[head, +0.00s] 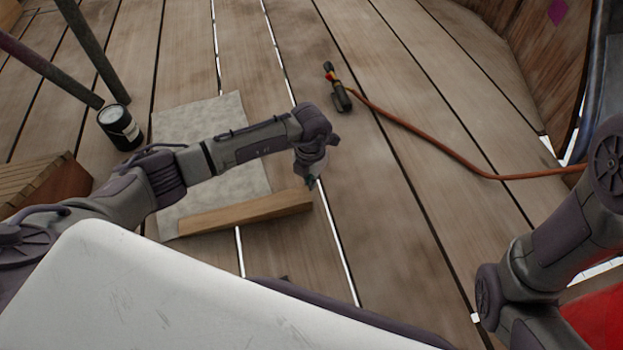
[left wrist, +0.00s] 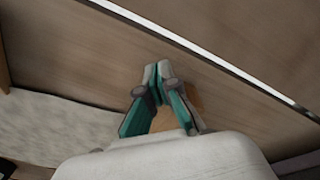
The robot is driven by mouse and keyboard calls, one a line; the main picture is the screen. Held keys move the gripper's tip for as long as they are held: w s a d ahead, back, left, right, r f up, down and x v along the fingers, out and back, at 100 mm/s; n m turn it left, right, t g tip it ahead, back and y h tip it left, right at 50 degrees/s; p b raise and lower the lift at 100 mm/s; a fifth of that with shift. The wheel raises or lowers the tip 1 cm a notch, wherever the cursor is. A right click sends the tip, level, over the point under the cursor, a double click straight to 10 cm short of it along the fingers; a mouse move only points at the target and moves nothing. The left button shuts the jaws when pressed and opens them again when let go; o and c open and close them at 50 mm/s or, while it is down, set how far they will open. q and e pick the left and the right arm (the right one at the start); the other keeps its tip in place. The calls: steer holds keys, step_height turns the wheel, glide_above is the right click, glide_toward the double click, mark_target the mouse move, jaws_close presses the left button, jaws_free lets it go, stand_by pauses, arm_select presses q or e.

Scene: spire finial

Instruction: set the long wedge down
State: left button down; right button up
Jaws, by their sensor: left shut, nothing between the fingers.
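The long wedge (head: 245,215) is a pale brown wooden piece lying in the head view, partly over the lower edge of a grey sheet (head: 172,130) and partly over bare boards. My left gripper (head: 311,183) points down just beyond the wedge's right end. In the left wrist view its teal and grey fingers (left wrist: 158,72) are shut together with nothing between them. A tan wooden patch shows behind the fingers there; I cannot tell whether it is the wedge. Whether the fingertips touch the wedge is unclear. My right arm is at the lower right; its gripper is out of view.
A dark can (head: 120,128) stands at the left near two dark poles. A wooden box (head: 45,185) is at the left edge. A dark tool (head: 340,92) with an orange hose (head: 430,135) lies on the planks at upper centre.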

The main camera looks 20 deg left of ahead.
mark_target(299, 194)
arm_select(q)
steer(key=s+p, duration=0.1)
steer(key=p, duration=0.1)
steer(key=s+p, duration=0.2)
steer(key=s+a+r+p, duration=0.1)
steer(key=p, duration=0.1)
steer(key=shift+s+a, duration=0.1)
steer(key=shift+s, duration=0.25)
steer(key=s+p, duration=0.2)
steer(key=s+a+p, duration=0.1)
steer(key=s+p, duration=0.3)
steer(key=shift+s+a+f, duration=0.25)
steer(key=shift+s+a+f+p, duration=0.15)
steer(key=shift+s+f+p, duration=0.05)
steer(key=shift+s+p, duration=0.2)
steer(key=shift+f, duration=0.1)
